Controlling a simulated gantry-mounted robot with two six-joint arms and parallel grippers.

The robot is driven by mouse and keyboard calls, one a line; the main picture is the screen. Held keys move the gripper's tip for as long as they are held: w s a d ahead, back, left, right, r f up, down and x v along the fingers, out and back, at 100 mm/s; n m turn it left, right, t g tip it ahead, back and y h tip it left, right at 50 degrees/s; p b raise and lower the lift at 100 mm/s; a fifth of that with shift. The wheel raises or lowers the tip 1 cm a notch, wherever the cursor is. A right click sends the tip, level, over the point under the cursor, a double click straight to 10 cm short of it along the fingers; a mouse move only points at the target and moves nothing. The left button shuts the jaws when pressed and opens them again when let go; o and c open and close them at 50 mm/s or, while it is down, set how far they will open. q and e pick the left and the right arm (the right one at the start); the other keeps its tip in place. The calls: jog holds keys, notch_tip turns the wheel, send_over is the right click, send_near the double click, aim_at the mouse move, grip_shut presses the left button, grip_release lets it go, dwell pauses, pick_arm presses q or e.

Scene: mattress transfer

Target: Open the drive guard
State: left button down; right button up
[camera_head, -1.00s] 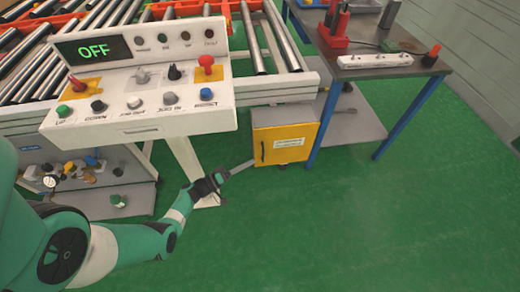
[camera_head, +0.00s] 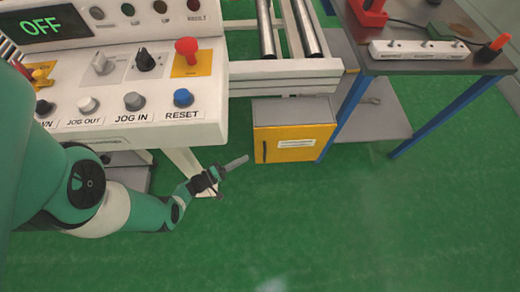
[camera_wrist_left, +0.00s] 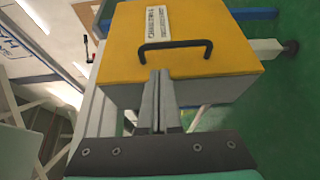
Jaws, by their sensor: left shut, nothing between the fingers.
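The drive guard (camera_head: 296,143) is a grey box with a yellow front cover and a white label, low under the conveyor frame. In the left wrist view its yellow face (camera_wrist_left: 220,54) carries a black bar handle (camera_wrist_left: 175,47). My left gripper (camera_head: 246,159) is shut and empty, in front of the cover and to its left in the head view. In the left wrist view the closed fingertips (camera_wrist_left: 159,74) appear just below the handle; I cannot tell whether they touch it. The cover looks closed. My right gripper is not in view.
A white control panel (camera_head: 130,100) with an OFF display (camera_head: 45,24) stands at the upper left, above my left arm. A workbench (camera_head: 450,62) with blue legs and a power strip (camera_head: 418,50) stands to the right. The green floor (camera_head: 330,230) in front is clear.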

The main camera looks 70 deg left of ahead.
pick_arm(q)
jog(key=b, duration=0.3)
send_over(259, 152)
jog(key=d, duration=0.2)
jog(key=shift+s+d, duration=0.2)
jog(key=shift+d, duration=0.1)
jog(key=shift+s+p, duration=0.15)
jog(key=shift+p, duration=0.15)
